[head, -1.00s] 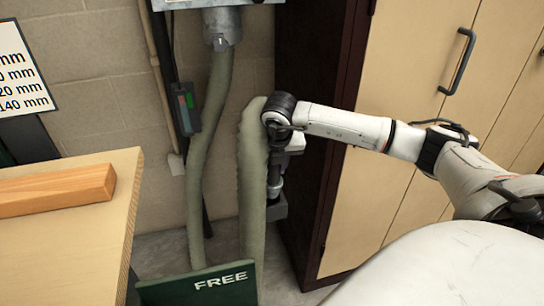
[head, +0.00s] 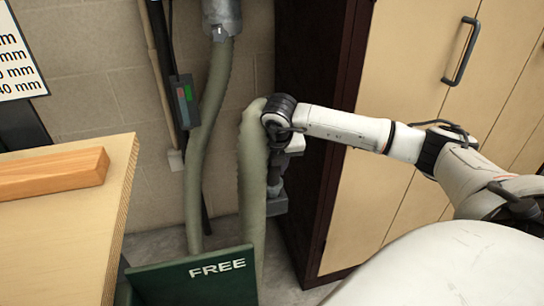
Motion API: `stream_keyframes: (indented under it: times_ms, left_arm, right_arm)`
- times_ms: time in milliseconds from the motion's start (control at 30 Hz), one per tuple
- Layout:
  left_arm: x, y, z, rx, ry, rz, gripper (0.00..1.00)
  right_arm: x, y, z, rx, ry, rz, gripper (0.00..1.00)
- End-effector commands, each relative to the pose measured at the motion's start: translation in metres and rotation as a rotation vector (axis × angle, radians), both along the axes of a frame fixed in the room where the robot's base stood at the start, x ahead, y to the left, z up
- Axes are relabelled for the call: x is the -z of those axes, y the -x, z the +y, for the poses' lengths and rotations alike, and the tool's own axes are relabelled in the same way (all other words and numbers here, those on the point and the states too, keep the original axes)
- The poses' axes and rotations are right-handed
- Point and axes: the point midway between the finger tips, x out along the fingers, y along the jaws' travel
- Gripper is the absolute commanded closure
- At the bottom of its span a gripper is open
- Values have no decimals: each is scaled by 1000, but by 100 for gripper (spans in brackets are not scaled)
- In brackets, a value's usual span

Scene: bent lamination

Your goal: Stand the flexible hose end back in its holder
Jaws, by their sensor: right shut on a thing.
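A grey-green flexible hose (head: 209,120) hangs from a metal duct fitting (head: 222,17) at the top. It runs down behind a dark green panel marked FREE (head: 160,285), and a second length (head: 252,185) rises behind that panel to a bent top beside my right wrist. My right gripper (head: 277,206) points down along the right side of this length and is shut on the hose. The grip itself is mostly hidden. The hose's open end does not show clearly. I cannot tell which thing is the holder. My left gripper is not in view.
A wooden bench (head: 112,200) with a wooden block (head: 55,175) stands at the left. A small control box (head: 185,100) hangs on the block wall. A dark-sided cabinet (head: 395,75) with pale doors stands right behind my arm. Some floor shows between panel and cabinet.

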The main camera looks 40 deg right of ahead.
Motion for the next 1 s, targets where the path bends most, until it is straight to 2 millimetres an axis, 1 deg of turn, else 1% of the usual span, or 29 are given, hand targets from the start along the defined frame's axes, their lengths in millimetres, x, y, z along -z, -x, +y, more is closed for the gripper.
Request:
stream_keyframes:
  times_ms: [333,700,967,1000]
  left_arm:
    - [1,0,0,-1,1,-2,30]
    - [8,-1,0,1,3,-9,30]
    - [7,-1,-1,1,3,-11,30]
    - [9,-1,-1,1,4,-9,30]
  right_arm:
    - [1,0,0,0,0,-2,85]
    - [15,0,0,0,0,-2,85]
    - [14,0,0,0,0,-2,85]
    - [14,0,0,0,0,-2,85]
